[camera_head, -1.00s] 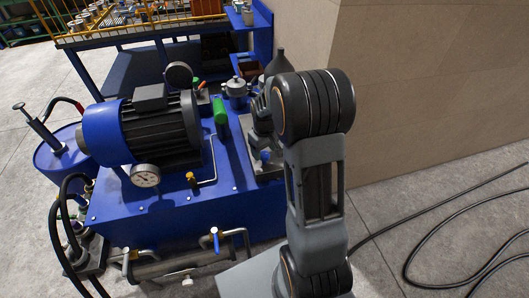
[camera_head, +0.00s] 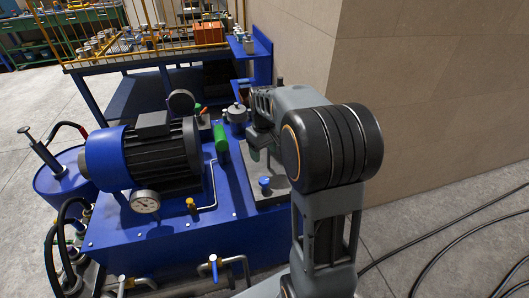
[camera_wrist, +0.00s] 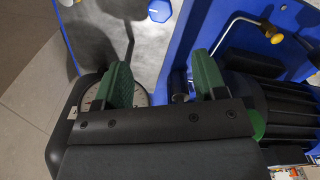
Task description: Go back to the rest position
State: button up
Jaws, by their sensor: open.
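My gripper (camera_wrist: 163,82) shows in the wrist view with its two green finger pads wide apart and nothing between them. Below it is the top of the blue hydraulic power unit (camera_wrist: 192,60), with a grey plate, a blue knob (camera_wrist: 159,11) and the black finned motor (camera_wrist: 282,108) close by. In the head view my arm reaches over the right side of the blue unit (camera_head: 165,240). The fingers are small and partly hidden there behind my arm links. I cannot tell exactly how far they are above the unit.
The black and blue motor (camera_head: 150,155) and a pressure gauge (camera_head: 145,201) stand on the unit. Behind is a blue rack with a yellow railing (camera_head: 150,38). A beige wall (camera_head: 440,90) closes the right. Black cables (camera_head: 440,238) lie on the floor at right.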

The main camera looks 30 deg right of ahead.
dwell(0.4)
jog(key=s+a+r+m+t+p, duration=0.1)
jog(key=s+a+r+p, duration=0.1)
jog(key=s, duration=0.6)
jog(key=s+a+r+m+t+p, duration=0.1)
jog(key=s+a+r+t+p, duration=0.1)
jog(key=s+a+r, duration=0.3)
jog(key=s+a+p, duration=0.1)
jog(key=s+a, duration=0.1)
jog(key=s, duration=0.1)
jog(key=shift+s+a, duration=0.15)
jog(key=shift+a, duration=0.1)
jog(key=shift+t, duration=0.3)
